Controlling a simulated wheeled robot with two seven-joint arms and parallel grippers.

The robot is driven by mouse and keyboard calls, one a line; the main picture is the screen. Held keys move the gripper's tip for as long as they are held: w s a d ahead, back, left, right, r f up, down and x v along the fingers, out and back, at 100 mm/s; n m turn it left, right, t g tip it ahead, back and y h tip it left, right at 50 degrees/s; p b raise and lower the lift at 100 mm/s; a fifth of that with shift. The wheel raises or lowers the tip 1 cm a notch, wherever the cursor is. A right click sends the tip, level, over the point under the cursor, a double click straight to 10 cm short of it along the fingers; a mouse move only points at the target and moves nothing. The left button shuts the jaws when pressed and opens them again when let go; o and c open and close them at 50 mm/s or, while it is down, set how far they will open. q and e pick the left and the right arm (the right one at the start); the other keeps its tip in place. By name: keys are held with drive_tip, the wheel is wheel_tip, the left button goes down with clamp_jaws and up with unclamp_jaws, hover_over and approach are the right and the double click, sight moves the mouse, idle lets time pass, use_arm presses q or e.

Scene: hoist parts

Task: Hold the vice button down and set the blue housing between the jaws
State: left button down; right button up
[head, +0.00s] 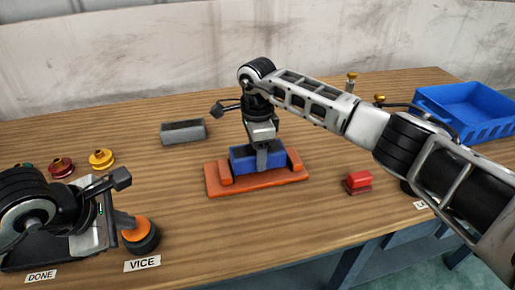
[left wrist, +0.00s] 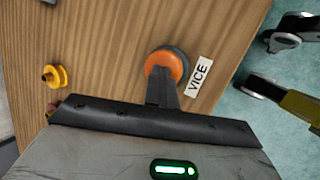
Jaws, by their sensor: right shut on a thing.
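The blue housing (head: 241,162) is in my right gripper (head: 263,162), whose fingers are shut on it. It sits between the two raised jaws of the orange vice (head: 240,187); I cannot tell whether it rests on the vice's base. My left gripper (head: 128,220) is at the orange vice button (head: 136,229) with its black base, by the VICE label. In the left wrist view the fingers (left wrist: 162,92) look shut together, with their tips over the edge of the button (left wrist: 166,66). How far the button is pressed I cannot tell.
A grey housing (head: 183,132) lies behind the vice on the left. Red (head: 62,167) and yellow (head: 101,159) spools stand at the left. A red block on a dark base (head: 358,181) is right of the vice. A blue bin (head: 437,113) stands at the back right.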

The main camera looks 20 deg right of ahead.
use_arm(q)
drive_tip(key=shift+s+f, duration=0.1)
drive_tip(key=shift+f, duration=0.1)
use_arm(e)
drive_tip(key=shift+f, duration=0.8)
drive_tip(key=shift+f, duration=0.2)
drive_tip(key=o, duration=1.4)
drive_tip(key=shift+c, duration=0.2)
drive_tip(key=shift+f, duration=0.1)
